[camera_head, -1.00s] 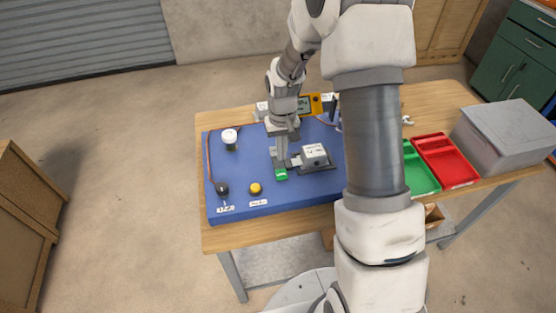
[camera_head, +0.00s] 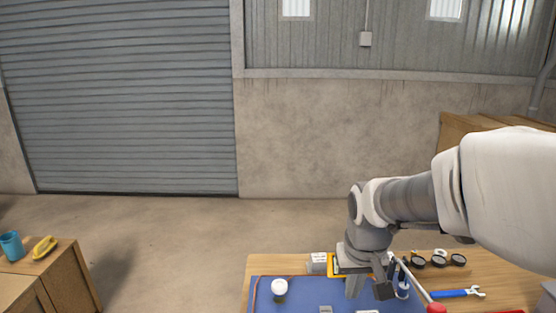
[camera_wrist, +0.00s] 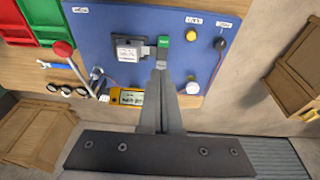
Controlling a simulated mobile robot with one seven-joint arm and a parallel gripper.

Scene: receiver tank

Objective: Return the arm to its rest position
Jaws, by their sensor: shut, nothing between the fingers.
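My gripper (camera_head: 368,292) hangs over the back of the workbench in the head view, its arm bent in from the right. In the wrist view, its two long grey fingers (camera_wrist: 162,78) are together with nothing between them. The fingers point towards the blue mat (camera_wrist: 98,28) and appear apart from it. How high the fingers are above the mat is hard to tell.
Near my gripper are a yellow meter (camera_wrist: 128,97), a red-ended lever (camera_wrist: 63,49), a white round knob (camera_head: 279,287) and a blue wrench (camera_head: 455,293). Red (camera_wrist: 12,25) and green (camera_wrist: 45,33) trays stand at one side. Open floor (camera_head: 180,235) lies beyond the bench, before the shutter.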

